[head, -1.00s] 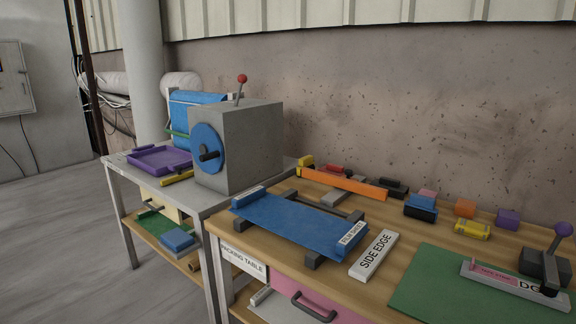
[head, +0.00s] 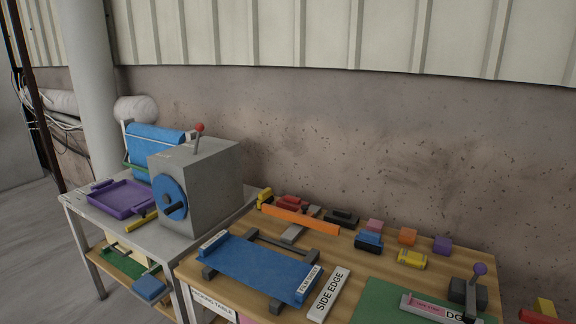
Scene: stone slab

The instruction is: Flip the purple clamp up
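The clamp with a purple ball (head: 480,269) on its lever stands at the right end of the wooden packing table. Its dark base block (head: 462,292) sits by the back right corner of a green mat (head: 385,300). The lever points upward from the base, and the ball is at its top. Whether the clamp presses on the bar cannot be told. Neither of my grippers shows in the head view.
A blue film sheet (head: 258,268) and a white "SIDE EDGE" block (head: 328,294) lie left of the mat. Several small coloured blocks and an orange bar (head: 300,219) line the back. A grey machine (head: 208,185) and purple tray (head: 122,199) stand on the left table.

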